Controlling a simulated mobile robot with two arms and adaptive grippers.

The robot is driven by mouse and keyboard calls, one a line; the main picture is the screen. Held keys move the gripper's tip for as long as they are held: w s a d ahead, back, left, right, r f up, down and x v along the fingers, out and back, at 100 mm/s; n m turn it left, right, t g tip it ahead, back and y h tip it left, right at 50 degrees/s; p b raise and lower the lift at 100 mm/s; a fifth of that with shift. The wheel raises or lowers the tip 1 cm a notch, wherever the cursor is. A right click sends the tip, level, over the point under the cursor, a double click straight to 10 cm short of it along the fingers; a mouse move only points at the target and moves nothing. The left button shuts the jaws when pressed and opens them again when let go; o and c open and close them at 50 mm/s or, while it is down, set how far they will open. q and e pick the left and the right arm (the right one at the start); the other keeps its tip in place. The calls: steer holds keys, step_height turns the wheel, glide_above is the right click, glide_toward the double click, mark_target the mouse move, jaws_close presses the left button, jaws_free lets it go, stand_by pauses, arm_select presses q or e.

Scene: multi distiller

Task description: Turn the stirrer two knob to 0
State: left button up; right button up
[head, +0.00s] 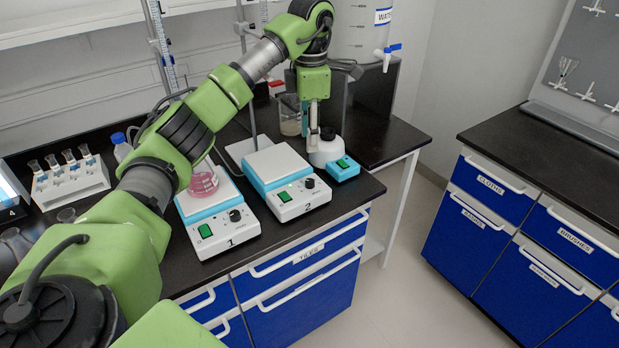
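Stirrer two (284,182) is a white and teal hotplate stirrer marked 2, with an empty white top. Its dark round knob (309,183) sits on the front panel, right of a green switch (285,196). The knob's setting is too small to read. My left gripper (315,128) points down behind and above stirrer two's right side, near a white rounded device (327,148). It is apart from the knob. Its fingers are small and partly merge with things behind, so I cannot tell whether they are open. My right gripper is out of view.
Stirrer one (222,228) stands to the left, holding a flask of pink liquid (203,182). A small teal box (343,168) stands right of stirrer two. A beaker (290,118) and water container (358,30) are behind. A vial rack (68,180) is at left.

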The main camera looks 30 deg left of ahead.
mark_target(310, 181)
arm_select(q)
steer(key=f, duration=0.4)
steer(key=f+p, duration=0.1)
steer(key=f, duration=0.4)
steer(key=f+p, duration=0.1)
steer(key=f, duration=0.3)
steer(key=shift+w+a+f, duration=0.15)
steer(key=shift+w+f, duration=0.1)
steer(key=shift+f, duration=0.05)
steer(key=shift+c, duration=0.4)
jaws_close()
